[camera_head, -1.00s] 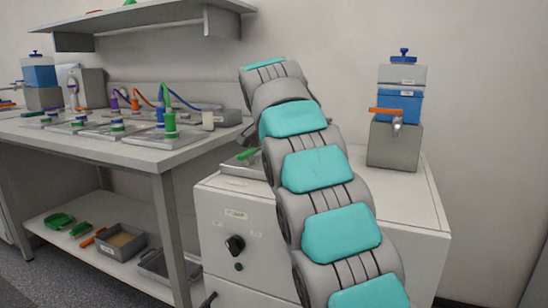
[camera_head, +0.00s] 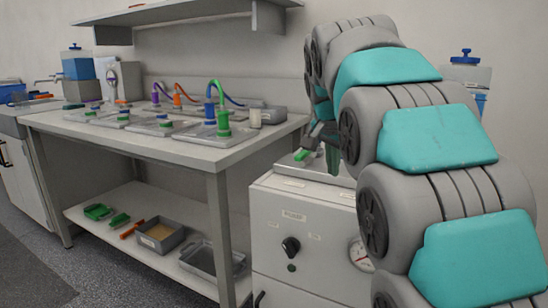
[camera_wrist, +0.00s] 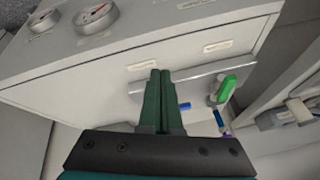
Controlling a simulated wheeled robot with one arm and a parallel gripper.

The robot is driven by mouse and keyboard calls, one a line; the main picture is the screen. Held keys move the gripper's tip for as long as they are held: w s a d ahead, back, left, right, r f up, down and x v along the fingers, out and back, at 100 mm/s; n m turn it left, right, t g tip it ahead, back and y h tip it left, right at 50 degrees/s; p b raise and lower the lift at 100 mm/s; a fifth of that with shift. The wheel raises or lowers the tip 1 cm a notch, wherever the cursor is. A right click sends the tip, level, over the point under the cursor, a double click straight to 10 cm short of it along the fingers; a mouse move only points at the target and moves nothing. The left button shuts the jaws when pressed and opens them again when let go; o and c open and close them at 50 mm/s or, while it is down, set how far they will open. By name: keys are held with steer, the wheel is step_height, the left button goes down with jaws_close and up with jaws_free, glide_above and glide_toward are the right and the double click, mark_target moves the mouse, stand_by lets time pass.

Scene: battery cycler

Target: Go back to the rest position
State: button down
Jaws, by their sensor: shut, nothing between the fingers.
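My gripper (camera_wrist: 160,75) shows in the wrist view with its two dark green fingers together and nothing between them. In the head view my gripper (camera_head: 318,140) is partly hidden behind my arm. It hangs over the back of the white cabinet (camera_head: 309,232), near a tray with a green-handled part (camera_head: 302,154). In the wrist view a green handle (camera_wrist: 227,88) stands right of the fingertips. My arm is bent and covers the right side of the head view.
A workbench (camera_head: 150,146) with several plates and coloured connectors stands to the left. Its lower shelf (camera_head: 146,241) holds bins. A wall shelf (camera_head: 185,13) hangs above. A blue container (camera_head: 482,98) is partly hidden behind my arm. Open floor lies at lower left.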

steer(key=s+f+n+g, duration=0.2)
steer(key=s+f+n, duration=0.1)
steer(key=s+f, duration=0.6)
steer(key=s+f+n+g+y, duration=0.1)
steer(key=s+f, duration=0.8)
steer(key=s, duration=0.9)
steer(key=s+d+f+n+g+y, duration=0.1)
steer(key=s+f+n+g, duration=0.2)
steer(key=s+f, duration=0.6)
steer(key=s+n, duration=0.2)
steer(key=s, duration=0.2)
steer(key=shift+s+g, duration=0.2)
steer(key=shift+g, duration=0.2)
steer(key=c, duration=1.6)
jaws_free()
steer(key=shift+f, duration=0.1)
